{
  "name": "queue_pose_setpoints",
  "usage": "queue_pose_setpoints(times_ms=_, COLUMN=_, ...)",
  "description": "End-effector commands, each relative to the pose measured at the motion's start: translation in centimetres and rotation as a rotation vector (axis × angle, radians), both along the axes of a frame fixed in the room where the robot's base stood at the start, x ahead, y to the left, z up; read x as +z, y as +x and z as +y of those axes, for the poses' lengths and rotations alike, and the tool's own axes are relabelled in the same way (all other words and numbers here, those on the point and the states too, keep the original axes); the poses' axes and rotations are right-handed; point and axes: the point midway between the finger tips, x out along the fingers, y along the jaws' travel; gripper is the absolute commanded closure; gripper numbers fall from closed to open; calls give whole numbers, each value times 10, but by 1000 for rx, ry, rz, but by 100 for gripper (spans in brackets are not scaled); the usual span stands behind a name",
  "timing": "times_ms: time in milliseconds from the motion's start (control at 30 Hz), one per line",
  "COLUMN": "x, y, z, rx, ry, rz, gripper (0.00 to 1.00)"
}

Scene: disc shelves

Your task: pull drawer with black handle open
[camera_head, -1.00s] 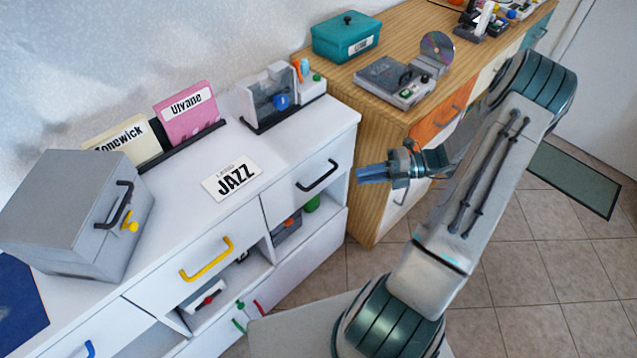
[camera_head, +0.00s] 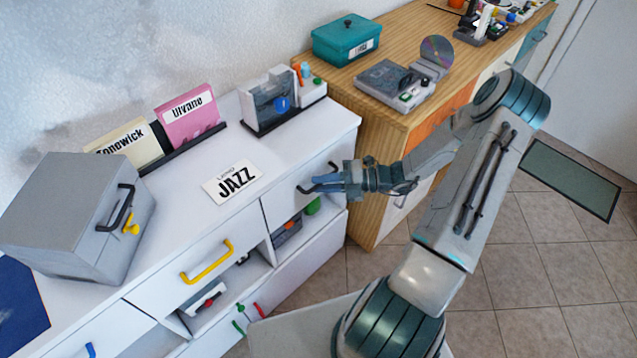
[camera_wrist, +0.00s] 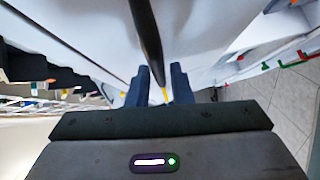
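The white drawer (camera_head: 283,205) with the black handle (camera_head: 304,189) is the right one in the white cabinet's top row, and its front looks flush with the cabinet. My gripper (camera_head: 328,182) is at this handle and hides much of it in the head view. In the wrist view, the black handle (camera_wrist: 146,28) runs down toward the gap between my two blue fingers (camera_wrist: 160,86). The fingers stand apart. I cannot tell whether they touch the handle.
The drawer to the left has a yellow handle (camera_head: 207,262). A grey box (camera_head: 70,215) with its own black handle stands on the cabinet top, near a JAZZ card (camera_head: 232,181). A wooden cabinet (camera_head: 372,150) stands close on the right. Tiled floor (camera_head: 520,275) lies clear in front.

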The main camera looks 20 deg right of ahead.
Motion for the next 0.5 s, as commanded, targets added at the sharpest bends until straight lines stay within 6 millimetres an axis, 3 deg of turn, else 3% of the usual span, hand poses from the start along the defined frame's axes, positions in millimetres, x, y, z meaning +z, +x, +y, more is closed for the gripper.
queue_pose_setpoints(times_ms=200, x=-2, y=4, z=13, rx=-1, ry=0, rz=0, gripper=80)
queue_pose_setpoints(times_ms=433, x=-2, y=4, z=13, rx=0, ry=0, rz=0, gripper=80)
queue_pose_setpoints(times_ms=467, x=-2, y=4, z=13, rx=0, ry=0, rz=0, gripper=83)
queue_pose_setpoints(times_ms=500, x=-2, y=4, z=13, rx=0, ry=0, rz=0, gripper=94)
